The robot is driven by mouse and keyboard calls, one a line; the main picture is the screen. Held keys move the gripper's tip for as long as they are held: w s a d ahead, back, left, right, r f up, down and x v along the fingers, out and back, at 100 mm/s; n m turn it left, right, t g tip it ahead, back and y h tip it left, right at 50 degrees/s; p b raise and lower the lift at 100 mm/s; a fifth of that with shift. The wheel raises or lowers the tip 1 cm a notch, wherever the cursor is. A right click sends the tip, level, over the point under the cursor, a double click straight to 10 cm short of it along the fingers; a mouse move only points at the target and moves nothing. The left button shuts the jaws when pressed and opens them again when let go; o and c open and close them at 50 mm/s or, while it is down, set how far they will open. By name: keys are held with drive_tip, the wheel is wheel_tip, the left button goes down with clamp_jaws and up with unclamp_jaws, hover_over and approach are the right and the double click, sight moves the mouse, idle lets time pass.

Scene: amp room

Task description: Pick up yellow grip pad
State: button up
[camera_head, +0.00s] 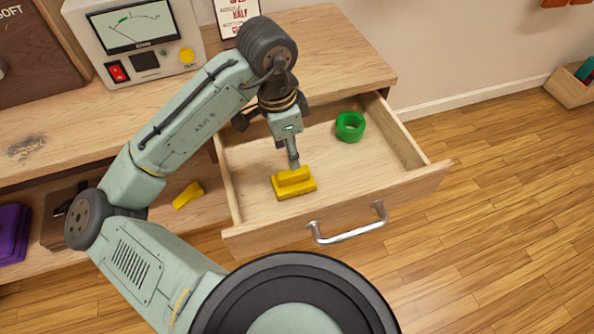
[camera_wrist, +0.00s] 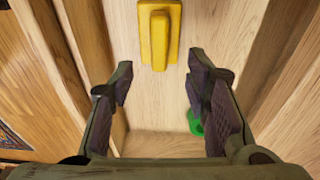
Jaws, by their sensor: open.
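A yellow grip pad (camera_head: 295,185), a flat base with a raised bar on top, lies on the floor of the open wooden drawer. In the wrist view the pad (camera_wrist: 172,32) is at the top centre, beyond the fingertips. My gripper (camera_head: 294,161) points down into the drawer, just behind and above the pad in the head view. In the wrist view my gripper (camera_wrist: 160,72) has its two fingers wide apart with nothing between them. I cannot tell the exact height gap.
A green ring-shaped roll (camera_head: 350,127) lies in the drawer to the right. The drawer walls and front with its metal handle (camera_head: 348,228) surround the pad. Another yellow piece (camera_head: 188,195) sits on the lower shelf. A meter box (camera_head: 137,38) stands on the desk.

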sight(293, 172)
drive_tip(key=f, duration=0.9)
drive_tip(key=shift+d+p, duration=0.4)
drive_tip(key=shift+c, duration=0.3)
clamp_jaws()
drive_tip(key=shift+r, duration=0.1)
